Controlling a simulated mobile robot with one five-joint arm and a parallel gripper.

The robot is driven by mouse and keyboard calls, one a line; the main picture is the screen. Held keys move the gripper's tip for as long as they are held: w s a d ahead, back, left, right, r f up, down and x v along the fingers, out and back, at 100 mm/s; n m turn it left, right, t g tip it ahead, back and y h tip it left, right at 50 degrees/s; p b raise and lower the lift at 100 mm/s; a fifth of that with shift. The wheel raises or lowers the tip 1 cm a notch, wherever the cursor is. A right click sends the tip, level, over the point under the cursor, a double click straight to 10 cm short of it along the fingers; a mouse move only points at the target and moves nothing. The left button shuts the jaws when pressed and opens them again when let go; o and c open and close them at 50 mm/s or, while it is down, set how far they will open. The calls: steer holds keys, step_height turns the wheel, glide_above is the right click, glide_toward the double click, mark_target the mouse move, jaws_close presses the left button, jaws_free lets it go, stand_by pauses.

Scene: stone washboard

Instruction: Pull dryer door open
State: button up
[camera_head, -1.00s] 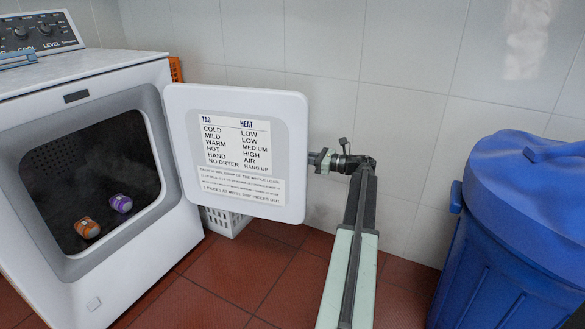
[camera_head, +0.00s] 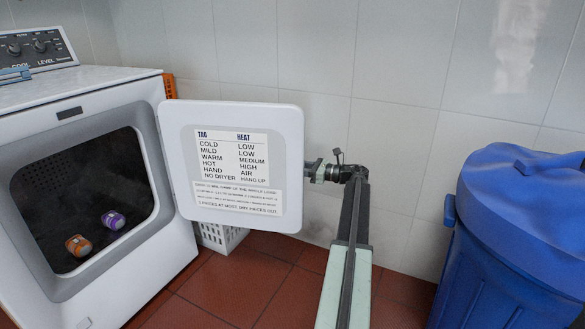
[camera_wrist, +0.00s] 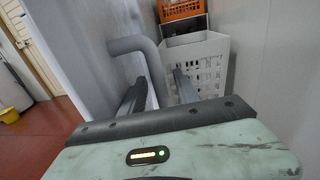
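The white dryer (camera_head: 150,262) stands at the left in the head view. Its door (camera_head: 290,140) is wide open, swung out to the right of the opening, with its labelled inner face toward the head camera. An orange item (camera_head: 78,245) and a purple item (camera_head: 113,220) lie inside the dark drum. My arm reaches up to the door's right edge, and the gripper's front end is hidden behind the door. In the wrist view my gripper (camera_wrist: 163,76) has its two fingers apart.
A blue lidded bin (camera_head: 510,240) stands at the right, near my arm. A white basket (camera_head: 220,236) is on the floor behind the door; in the wrist view an orange crate (camera_wrist: 182,9) is above it. Red tiled floor is clear ahead.

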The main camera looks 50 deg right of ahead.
steer(key=v, duration=0.7)
steer(key=shift+s, duration=0.25)
